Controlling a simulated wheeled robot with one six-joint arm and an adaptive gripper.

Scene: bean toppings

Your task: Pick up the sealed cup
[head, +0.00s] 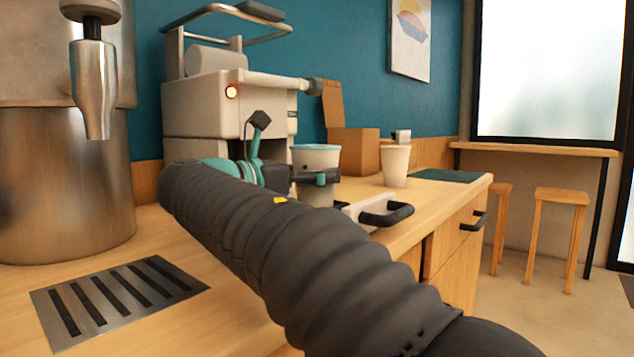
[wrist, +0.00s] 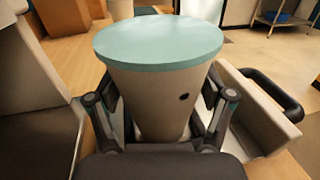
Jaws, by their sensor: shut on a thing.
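The sealed cup (head: 316,158) is pale grey with a flat teal lid and stands upright in front of the sealing machine. It fills the middle of the wrist view (wrist: 155,98), with a small dark spot on its side. My gripper (head: 318,178) is shut on the cup, one finger on each side of its body. In the wrist view my gripper (wrist: 160,112) also shows around the cup, below the lid. The cup's base is hidden, so I cannot tell whether it touches the tray below.
The sealing machine (head: 215,110) stands behind my arm. A light tray with a black handle (head: 386,214) juts out at the counter's front. A white cup (head: 396,166), a cardboard box (head: 355,150) and a dark green mat (head: 446,175) are further right. A metal dispenser (head: 60,180) is at left.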

